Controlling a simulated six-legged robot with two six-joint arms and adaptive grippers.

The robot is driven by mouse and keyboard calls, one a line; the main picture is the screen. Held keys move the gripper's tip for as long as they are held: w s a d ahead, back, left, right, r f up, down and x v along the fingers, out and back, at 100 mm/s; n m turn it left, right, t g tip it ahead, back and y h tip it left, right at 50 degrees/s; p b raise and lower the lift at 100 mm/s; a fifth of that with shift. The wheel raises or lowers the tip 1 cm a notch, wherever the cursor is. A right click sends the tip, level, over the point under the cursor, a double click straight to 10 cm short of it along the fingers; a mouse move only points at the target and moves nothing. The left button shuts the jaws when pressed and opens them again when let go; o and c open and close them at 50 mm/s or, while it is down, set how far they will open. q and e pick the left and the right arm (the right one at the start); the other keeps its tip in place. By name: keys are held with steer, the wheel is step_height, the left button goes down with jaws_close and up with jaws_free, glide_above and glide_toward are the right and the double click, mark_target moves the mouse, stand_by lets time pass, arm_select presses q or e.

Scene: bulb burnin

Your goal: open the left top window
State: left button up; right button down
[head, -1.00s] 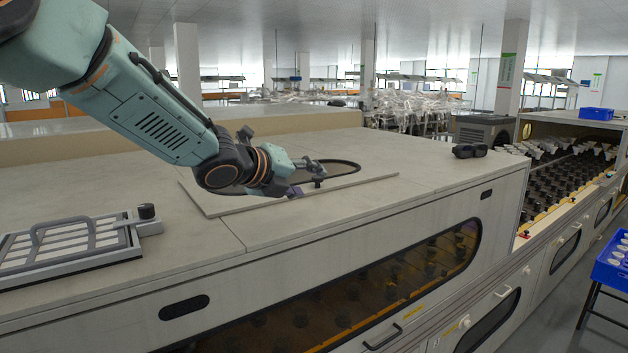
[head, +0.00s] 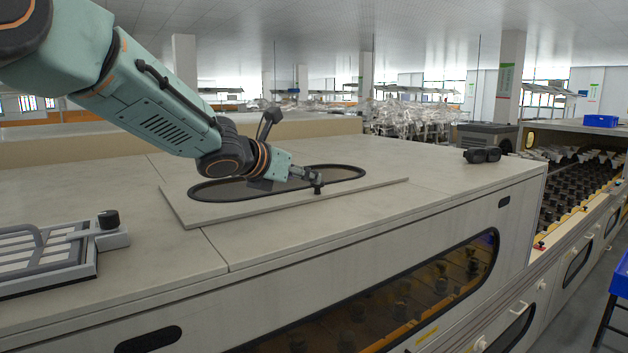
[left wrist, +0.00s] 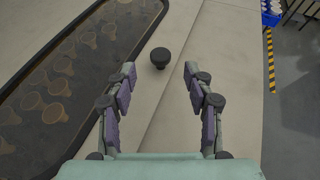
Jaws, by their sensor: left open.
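The top window is a pale flat panel (head: 230,210) with a dark-rimmed oval pane (head: 345,172), lying flat on the machine top. A short black knob (head: 317,190) stands at the panel's near edge. My left gripper (head: 303,178) is over the panel, close by the knob, and partly hides the pane. In the left wrist view the open left gripper (left wrist: 159,76) has its fingers on either side of the picture. The knob (left wrist: 160,58) shows in the gap just beyond the fingertips, apart from both. My right gripper is not in view.
A grey slatted frame (head: 60,255) with a handle and black knob lies on the machine top at left. A small black object (head: 482,155) sits at the right end. The top around the panel is clear. A blue bin (head: 600,121) stands far right.

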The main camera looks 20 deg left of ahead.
mark_target(314, 187)
arm_select(q)
steer(key=p+x, duration=0.1)
steer(key=x, duration=0.4)
steer(key=shift+f, duration=0.1)
steer(key=shift+w+d+f, duration=0.1)
steer(key=shift+w+d, duration=0.15)
steer(key=shift+d, duration=0.05)
steer(key=shift+w+a, duration=0.1)
steer(key=shift+a, duration=0.1)
steer(key=shift+w+f, duration=0.1)
steer(key=shift+f, duration=0.05)
steer(key=shift+d, duration=0.15)
steer(key=c, duration=0.5)
jaws_close()
